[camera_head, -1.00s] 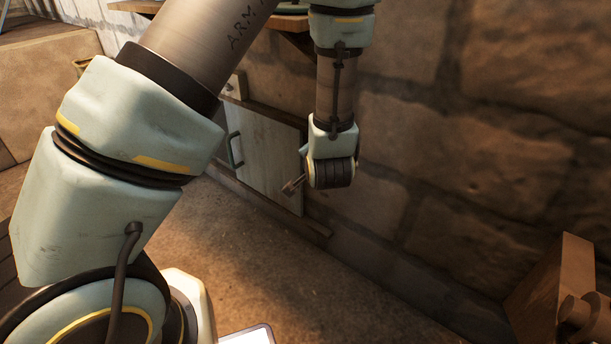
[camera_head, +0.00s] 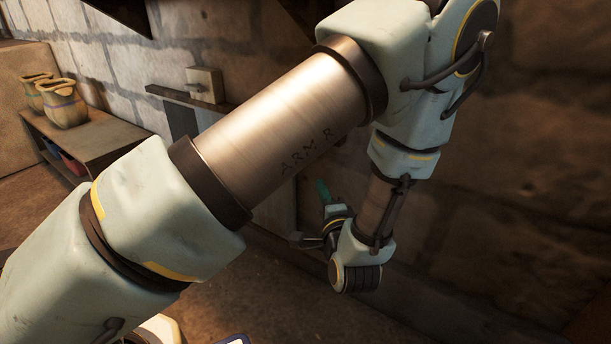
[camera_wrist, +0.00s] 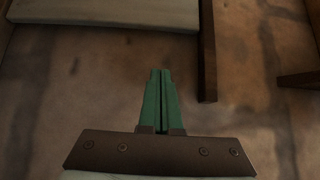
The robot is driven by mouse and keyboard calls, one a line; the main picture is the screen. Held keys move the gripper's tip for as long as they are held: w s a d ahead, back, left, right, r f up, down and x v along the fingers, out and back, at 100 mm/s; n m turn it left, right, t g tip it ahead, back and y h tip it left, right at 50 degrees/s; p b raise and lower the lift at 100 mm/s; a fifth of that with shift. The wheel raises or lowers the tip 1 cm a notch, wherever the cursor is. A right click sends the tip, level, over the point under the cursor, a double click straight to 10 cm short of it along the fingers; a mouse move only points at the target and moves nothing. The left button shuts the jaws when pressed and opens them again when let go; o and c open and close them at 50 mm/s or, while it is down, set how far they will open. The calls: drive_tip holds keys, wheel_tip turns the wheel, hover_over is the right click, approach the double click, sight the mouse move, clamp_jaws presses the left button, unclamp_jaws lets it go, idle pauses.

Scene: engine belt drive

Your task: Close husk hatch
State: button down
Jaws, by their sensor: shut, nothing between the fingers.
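A pale panel, which looks like the hatch (camera_head: 274,208), shows low on the wall, mostly hidden behind my arm. Its handle is hidden, and I cannot tell how far open it stands. My gripper (camera_head: 321,188) is to the right of the panel's visible part, its green fingers pointing up. In the wrist view my gripper (camera_wrist: 160,74) has its two green fingers together, empty. A pale board (camera_wrist: 110,13) with a dark edge lies beyond the fingertips at the top left; I cannot tell if it is the hatch. No contact shows.
A dark ledge (camera_head: 168,94) with a small pale block (camera_head: 205,85) on it runs along the wall. A dark wooden strip (camera_wrist: 207,55) is right of the fingers.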

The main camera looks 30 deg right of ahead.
drive_tip(key=w+b, duration=0.4)
drive_tip(key=w, duration=0.8)
drive_tip(key=shift+w+d, duration=0.25)
drive_tip(key=shift+d, duration=0.05)
